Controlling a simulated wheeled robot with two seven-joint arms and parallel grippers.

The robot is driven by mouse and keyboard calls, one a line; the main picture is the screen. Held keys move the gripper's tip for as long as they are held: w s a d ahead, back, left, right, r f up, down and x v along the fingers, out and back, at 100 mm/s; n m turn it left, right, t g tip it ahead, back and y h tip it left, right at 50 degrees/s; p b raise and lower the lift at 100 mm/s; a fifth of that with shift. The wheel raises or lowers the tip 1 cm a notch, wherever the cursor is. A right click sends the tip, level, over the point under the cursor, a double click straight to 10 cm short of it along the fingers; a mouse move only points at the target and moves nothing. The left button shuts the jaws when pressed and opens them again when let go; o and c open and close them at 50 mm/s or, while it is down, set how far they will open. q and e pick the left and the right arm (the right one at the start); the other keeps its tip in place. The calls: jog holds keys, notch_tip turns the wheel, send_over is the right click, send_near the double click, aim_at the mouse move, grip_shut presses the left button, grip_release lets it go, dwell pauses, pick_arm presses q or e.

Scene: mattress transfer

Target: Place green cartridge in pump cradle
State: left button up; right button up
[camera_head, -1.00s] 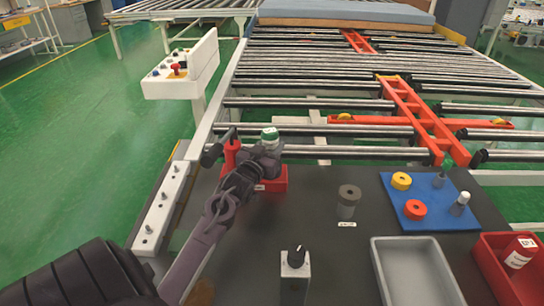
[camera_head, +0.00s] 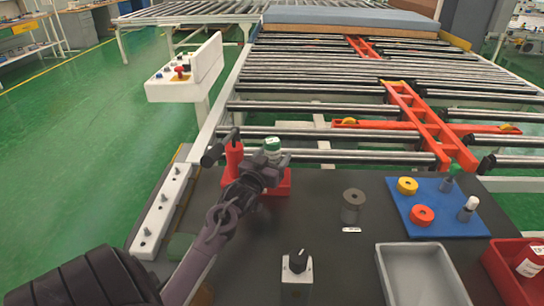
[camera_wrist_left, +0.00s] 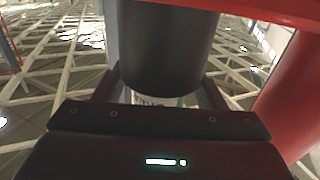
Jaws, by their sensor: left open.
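The green cartridge (camera_head: 272,145), pale with a green cap, stands upright at the red pump cradle (camera_head: 284,184). My left gripper (camera_head: 271,166) is open, with its fingers on either side of the cartridge. The gripper hides the cartridge's lower part, so I cannot tell from the head view how it is seated. In the left wrist view a dark cylinder (camera_wrist_left: 165,50) with a pale printed band lies between the two fingers (camera_wrist_left: 160,92). My right gripper is not in view.
The red pump body with a dark handle (camera_head: 234,157) stands just left of the cradle.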

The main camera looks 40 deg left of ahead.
pick_arm(q)
jog(key=shift+r, duration=0.2)
jog(key=v, duration=1.2)
jog(key=shift+b, duration=0.45)
jog(key=shift+f, duration=0.1)
